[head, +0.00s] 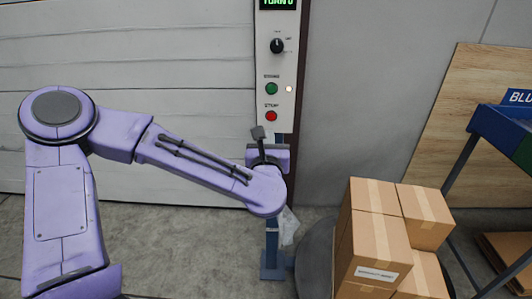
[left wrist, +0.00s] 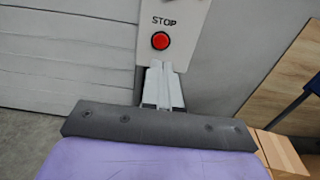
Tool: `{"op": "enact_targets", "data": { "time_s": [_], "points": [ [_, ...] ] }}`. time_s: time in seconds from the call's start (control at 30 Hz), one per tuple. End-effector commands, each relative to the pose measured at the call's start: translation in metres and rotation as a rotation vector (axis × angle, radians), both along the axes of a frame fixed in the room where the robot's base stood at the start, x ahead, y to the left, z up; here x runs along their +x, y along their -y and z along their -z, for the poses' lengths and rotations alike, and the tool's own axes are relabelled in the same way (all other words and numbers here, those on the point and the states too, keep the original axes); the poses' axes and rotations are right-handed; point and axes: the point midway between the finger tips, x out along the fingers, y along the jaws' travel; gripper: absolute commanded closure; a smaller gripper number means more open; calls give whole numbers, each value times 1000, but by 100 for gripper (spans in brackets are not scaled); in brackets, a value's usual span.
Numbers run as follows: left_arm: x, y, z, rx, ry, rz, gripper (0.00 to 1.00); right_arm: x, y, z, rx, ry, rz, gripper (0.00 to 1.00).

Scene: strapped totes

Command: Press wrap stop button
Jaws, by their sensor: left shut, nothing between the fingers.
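The red stop button (head: 271,116) sits low on a white control panel (head: 278,62) in the head view. In the left wrist view the red button (left wrist: 160,40) shows under the word STOP. My left gripper (head: 258,132) is shut and empty, just below and left of the button in the head view. In the left wrist view its fingers (left wrist: 162,75) are together, pointing up below the button, with a visible gap in the picture between tips and button. I cannot tell the depth between them. My right gripper is not in view.
A green button (head: 271,89), a lit lamp (head: 289,89) and a black knob (head: 277,46) are above the stop button. Stacked cardboard boxes (head: 376,248) stand at the lower right. A blue bin (head: 503,128) on a frame is at the far right.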

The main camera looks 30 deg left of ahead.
Motion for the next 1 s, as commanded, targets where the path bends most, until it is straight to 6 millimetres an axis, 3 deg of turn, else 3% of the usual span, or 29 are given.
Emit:
{"op": "enact_targets", "data": {
  "time_s": [0.1,0.3,1.0],
  "points": [
    [-18,12,2,3,1,5,100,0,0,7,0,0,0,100],
    [-32,19,1,3,-1,2,100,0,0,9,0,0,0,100],
    [-33,18,1,1,-2,-1,100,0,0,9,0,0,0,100]
  ]
}}
